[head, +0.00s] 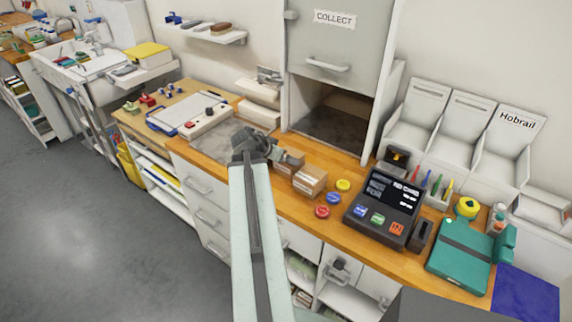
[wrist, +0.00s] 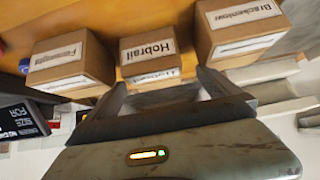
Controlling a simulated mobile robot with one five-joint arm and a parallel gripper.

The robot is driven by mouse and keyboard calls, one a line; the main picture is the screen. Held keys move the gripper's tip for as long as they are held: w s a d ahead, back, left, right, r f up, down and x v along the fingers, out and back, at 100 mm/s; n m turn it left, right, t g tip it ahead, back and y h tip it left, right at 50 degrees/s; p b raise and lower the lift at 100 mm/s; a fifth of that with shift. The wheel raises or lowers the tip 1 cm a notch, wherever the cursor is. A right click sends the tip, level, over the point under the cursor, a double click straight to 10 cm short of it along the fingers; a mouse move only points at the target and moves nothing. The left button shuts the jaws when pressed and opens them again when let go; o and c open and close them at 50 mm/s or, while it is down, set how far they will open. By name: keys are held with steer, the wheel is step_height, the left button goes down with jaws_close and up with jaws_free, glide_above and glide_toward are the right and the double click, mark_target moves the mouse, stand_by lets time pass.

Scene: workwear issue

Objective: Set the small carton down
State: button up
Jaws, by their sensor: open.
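The small carton (wrist: 148,52), brown with a white label reading Hobrail, is the middle and smallest of three cartons in the wrist view. It is on the wooden counter, just beyond and between my fingertips. My gripper (wrist: 163,84) is open, with a finger on either side of the carton's near end; I cannot tell whether they touch it. In the head view my gripper (head: 268,148) is over the counter beside the cartons, and my arm hides part of that spot.
A larger carton (wrist: 70,62) stands left of it and another (wrist: 238,32) close on its right. In the head view, round buttons (head: 322,211) and a dark terminal (head: 384,203) lie to the right. The COLLECT hatch (head: 330,112) stands open behind.

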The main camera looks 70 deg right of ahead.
steer(key=shift+b+x, duration=1)
steer(key=shift+x, duration=0.45)
steer(key=shift+s, duration=0.15)
steer(key=shift+s+d+f, duration=0.1)
steer(key=b+x, duration=0.1)
steer(key=x, duration=0.1)
steer(key=b+x, duration=0.2)
steer(key=x, duration=0.1)
steer(key=shift+s, duration=0.25)
steer(key=shift+r, duration=0.3)
